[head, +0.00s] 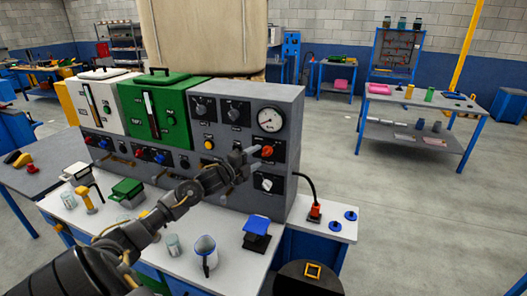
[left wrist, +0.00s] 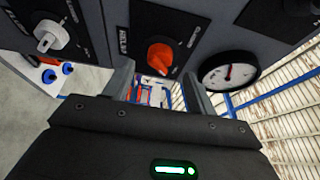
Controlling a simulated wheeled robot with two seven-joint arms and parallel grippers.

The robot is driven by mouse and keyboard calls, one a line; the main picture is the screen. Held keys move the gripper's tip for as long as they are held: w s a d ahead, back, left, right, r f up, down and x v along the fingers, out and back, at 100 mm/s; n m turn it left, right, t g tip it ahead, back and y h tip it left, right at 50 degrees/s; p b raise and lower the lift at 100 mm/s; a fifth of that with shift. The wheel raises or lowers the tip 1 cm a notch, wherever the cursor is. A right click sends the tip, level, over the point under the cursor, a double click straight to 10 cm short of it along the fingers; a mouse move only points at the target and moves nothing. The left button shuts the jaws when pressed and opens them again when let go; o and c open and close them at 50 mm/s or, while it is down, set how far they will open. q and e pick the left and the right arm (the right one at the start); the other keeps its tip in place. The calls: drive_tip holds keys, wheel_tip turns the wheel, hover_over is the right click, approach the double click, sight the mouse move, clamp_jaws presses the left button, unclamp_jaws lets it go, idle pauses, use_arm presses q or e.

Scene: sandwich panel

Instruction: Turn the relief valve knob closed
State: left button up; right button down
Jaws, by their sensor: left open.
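An orange-red knob (head: 267,151) sits on a dark square plate on the grey panel (head: 220,125), below a round gauge (head: 270,119). A white knob (head: 266,184) is on a plate below it. My left gripper (head: 240,168) is open just in front of the panel, near the orange-red knob. In the left wrist view this knob (left wrist: 160,57) appears between and beyond the two fingers (left wrist: 158,88), which look apart from it. My right gripper is not in view.
The panel's other black knobs (head: 204,109) and a green unit (head: 155,112) are to the left. A blue-topped block (head: 257,225), a cup (head: 204,251) and a jar (head: 173,246) stand on the bench below my arm. A black cable runs to a red plug (head: 314,212) at right.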

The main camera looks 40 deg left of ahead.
sight(263, 154)
use_arm(q)
drive_tip(key=shift+w+d+p, duration=0.1)
drive_tip(key=shift+w+p, duration=0.45)
drive_tip(key=shift+w, duration=1.75)
drive_tip(key=c, duration=1)
drive_tip(key=shift+f, duration=0.1)
